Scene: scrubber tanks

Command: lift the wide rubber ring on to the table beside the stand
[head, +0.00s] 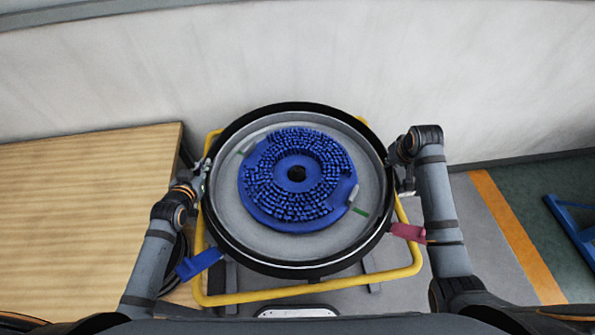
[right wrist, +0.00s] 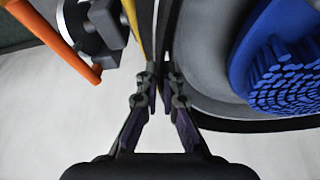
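The wide rubber ring (head: 300,108) is a black band around a shallow grey round pan in the head view. A blue bristled brush disc (head: 265,205) lies inside the pan. The stand's yellow tube frame (head: 300,293) shows around and below it. My left gripper (head: 204,170) is at the ring's left edge; its fingers are too small to tell how far they are closed. My right gripper (head: 398,178) is at the ring's right edge. In the right wrist view its fingertips (right wrist: 163,78) are close together on the thin dark edge of the ring.
A wooden table (head: 80,205) stands left of the stand, with its visible top clear. A blue tab (head: 199,263) and a pink tab (head: 408,232) stick out at the front. A pale wall (head: 300,60) is behind. An orange floor stripe (head: 515,235) runs at right.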

